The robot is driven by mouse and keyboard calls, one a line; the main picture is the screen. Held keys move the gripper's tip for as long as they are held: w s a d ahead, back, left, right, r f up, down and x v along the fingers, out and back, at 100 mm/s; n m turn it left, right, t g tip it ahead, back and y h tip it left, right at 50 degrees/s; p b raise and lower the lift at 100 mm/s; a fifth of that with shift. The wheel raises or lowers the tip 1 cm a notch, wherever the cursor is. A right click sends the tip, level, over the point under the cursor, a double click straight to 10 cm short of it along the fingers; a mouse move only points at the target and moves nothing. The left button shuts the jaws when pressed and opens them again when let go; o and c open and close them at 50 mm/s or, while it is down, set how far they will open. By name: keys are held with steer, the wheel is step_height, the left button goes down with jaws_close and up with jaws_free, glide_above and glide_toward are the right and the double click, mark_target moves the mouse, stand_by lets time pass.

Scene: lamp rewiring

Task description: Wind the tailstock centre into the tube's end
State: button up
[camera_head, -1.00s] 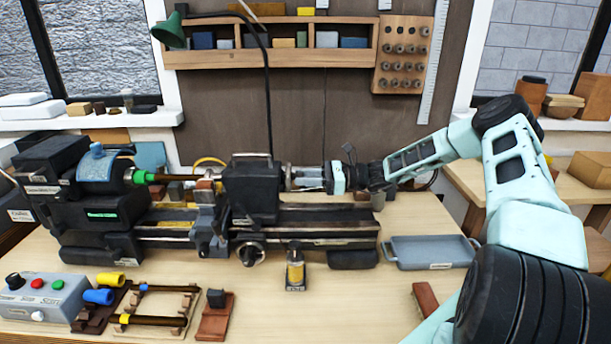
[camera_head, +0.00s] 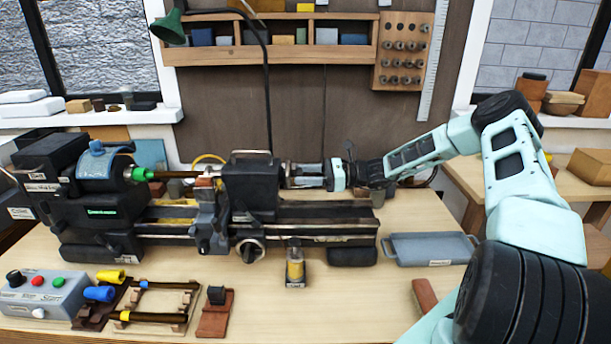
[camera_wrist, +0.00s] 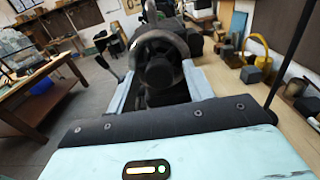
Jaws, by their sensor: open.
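The lathe's black tailstock (camera_head: 250,188) stands at mid-bed in the head view. The brown tube (camera_head: 174,175) runs from the green collar (camera_head: 141,174) at the headstock towards the tailstock. The meeting of centre and tube end is too small and crowded to judge. My gripper (camera_head: 304,175) is at the tailstock's right side, its fingers pointing left. In the wrist view a dark round handwheel (camera_wrist: 158,48) lies ahead, between the two fingers of my gripper (camera_wrist: 160,88). The fingers are apart; whether they touch the wheel I cannot tell.
A grey tray (camera_head: 430,250) lies right of the lathe. A small bottle (camera_head: 295,268) stands in front of the bed. A control box (camera_head: 42,295) and a rack with tubes (camera_head: 155,305) are at front left. A lamp's black stem (camera_head: 268,100) rises behind the tailstock.

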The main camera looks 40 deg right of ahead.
steer(key=b+v, duration=0.6)
steer(key=v, duration=1.1)
steer(key=shift+s, duration=0.2)
steer(key=shift+d, duration=0.1)
steer(key=s+a+f+n+g+h+b, duration=0.15)
steer(key=a+n+g, duration=0.45)
steer(key=a, duration=0.9)
steer(key=s+a+n+g+h, duration=0.3)
steer(key=a+n+g, duration=0.35)
steer(key=a, duration=0.95)
steer(key=s+a+n+t+h+b, duration=0.1)
steer(key=s+a+n+h, duration=0.4)
steer(key=s+n, duration=0.5)
steer(key=s+a+n+t+h, duration=0.1)
steer(key=s+a+n+h, duration=0.4)
steer(key=s, duration=0.9)
steer(key=shift+s+a+n+b, duration=0.2)
steer(key=shift+a+n+b, duration=0.2)
steer(key=shift+a+n, duration=1.6)
